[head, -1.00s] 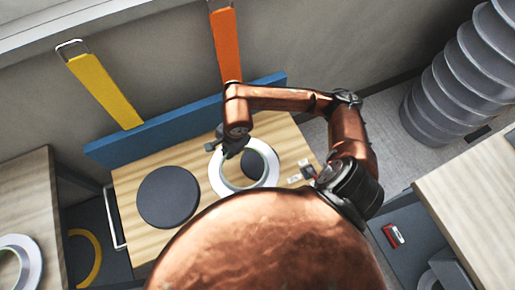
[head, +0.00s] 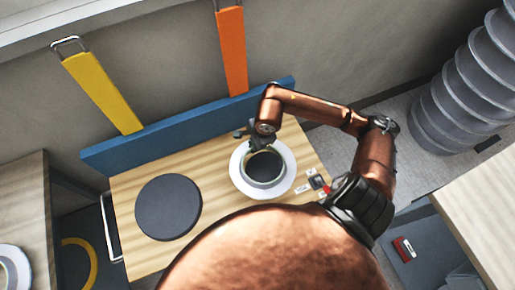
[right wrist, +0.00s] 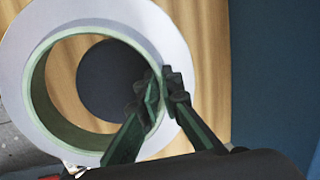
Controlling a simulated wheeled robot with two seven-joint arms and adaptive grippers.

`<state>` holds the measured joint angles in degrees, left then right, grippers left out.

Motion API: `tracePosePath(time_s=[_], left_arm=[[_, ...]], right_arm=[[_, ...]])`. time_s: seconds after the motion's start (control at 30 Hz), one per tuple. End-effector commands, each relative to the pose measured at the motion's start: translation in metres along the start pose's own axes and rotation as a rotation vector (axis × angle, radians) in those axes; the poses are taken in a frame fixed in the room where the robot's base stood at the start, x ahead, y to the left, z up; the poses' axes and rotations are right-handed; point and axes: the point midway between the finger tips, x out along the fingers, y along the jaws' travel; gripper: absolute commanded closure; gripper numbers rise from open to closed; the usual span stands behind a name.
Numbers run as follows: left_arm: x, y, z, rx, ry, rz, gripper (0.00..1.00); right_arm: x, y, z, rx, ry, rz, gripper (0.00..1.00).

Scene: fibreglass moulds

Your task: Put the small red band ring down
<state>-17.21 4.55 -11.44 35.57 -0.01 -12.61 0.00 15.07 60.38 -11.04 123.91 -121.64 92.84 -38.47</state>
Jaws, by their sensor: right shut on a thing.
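My right gripper (head: 260,145) is shut on the wall of a white flanged ring (head: 240,180). In the right wrist view its two green-sided fingers (right wrist: 160,92) pinch the ring's pale green inner collar, and the white flange (right wrist: 165,35) spreads around it. I see no red on this ring. A dark round disc (right wrist: 105,75) on the wooden tabletop shows through the hole. The ring seems to be above the table, but its exact height is hard to tell. My left gripper is not in view.
A larger dark disc (head: 168,207) lies left on the wooden table (head: 222,222). A blue board (head: 180,125) edges the table's back. Small labelled items (head: 316,181) lie at right. Another white ring (head: 15,258) is on the left table. A red object (head: 403,249) sits lower right.

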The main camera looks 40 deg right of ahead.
Motion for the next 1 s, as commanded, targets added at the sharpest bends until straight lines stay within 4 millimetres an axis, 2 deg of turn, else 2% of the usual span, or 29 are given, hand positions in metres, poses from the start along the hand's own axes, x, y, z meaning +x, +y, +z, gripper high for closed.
tracePosePath(time_s=[0.03,0.13,0.37,0.6,0.97,1.0], left_arm=[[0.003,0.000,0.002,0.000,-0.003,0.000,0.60],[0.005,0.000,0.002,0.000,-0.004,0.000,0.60],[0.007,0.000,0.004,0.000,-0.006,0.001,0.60],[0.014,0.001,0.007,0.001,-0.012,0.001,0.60],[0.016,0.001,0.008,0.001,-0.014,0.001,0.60],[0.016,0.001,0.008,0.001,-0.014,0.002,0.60]], right_arm=[[0.009,0.000,-0.007,0.004,0.001,0.002,1.00],[0.017,-0.003,-0.015,0.002,0.000,-0.001,1.00],[0.028,-0.004,-0.024,0.001,-0.001,-0.001,1.00],[0.059,0.001,-0.030,0.000,-0.001,-0.001,1.00],[0.063,0.001,-0.030,-0.002,0.000,-0.003,1.00],[0.064,0.002,-0.031,-0.002,0.001,-0.002,0.94]])
